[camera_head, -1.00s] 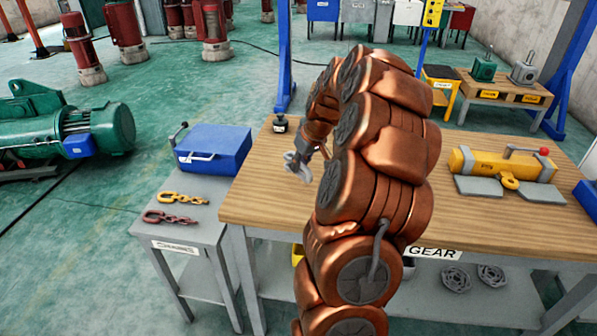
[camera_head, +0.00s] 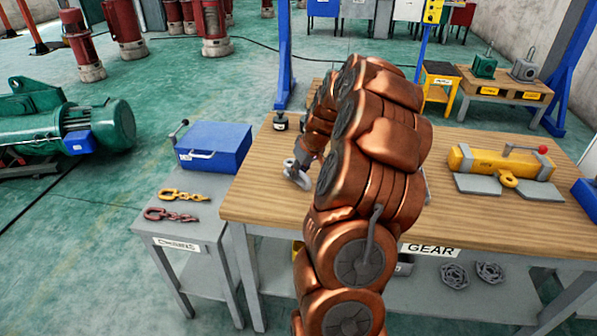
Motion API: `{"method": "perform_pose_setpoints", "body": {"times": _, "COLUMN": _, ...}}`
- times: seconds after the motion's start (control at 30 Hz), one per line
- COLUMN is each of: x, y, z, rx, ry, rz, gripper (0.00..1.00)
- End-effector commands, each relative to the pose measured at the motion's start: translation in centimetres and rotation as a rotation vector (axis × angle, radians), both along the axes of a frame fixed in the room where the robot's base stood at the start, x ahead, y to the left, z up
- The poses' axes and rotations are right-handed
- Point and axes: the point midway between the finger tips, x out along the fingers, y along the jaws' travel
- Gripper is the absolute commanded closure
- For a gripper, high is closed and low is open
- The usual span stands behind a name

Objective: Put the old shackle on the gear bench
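The gear bench (camera_head: 265,198) is the wooden-topped table with a GEAR label on its front edge. My gripper (camera_head: 304,163) is over the left part of the bench top, partly hidden by my copper-coloured arm. It appears shut on a small grey, curved metal piece, the old shackle (camera_head: 297,179). The shackle hangs low over the wood; I cannot tell whether it touches. The fingertips are small and hard to make out.
A dark small object (camera_head: 280,122) stands at the bench's back left corner. A yellow lifting device (camera_head: 500,164) sits at the right. Bare wood surrounds the shackle.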

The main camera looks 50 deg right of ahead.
Motion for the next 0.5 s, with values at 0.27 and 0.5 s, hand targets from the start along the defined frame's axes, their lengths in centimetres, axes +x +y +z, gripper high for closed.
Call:
{"method": "perform_pose_setpoints", "body": {"times": 0.27, "x": 0.00, "y": -0.01, "z": 0.05, "rx": 0.000, "ry": 0.000, "rz": 0.000, "gripper": 0.61}}
{"method": "perform_pose_setpoints", "body": {"times": 0.5, "x": -0.01, "y": -0.01, "z": 0.18, "rx": 0.000, "ry": 0.000, "rz": 0.000, "gripper": 0.61}}
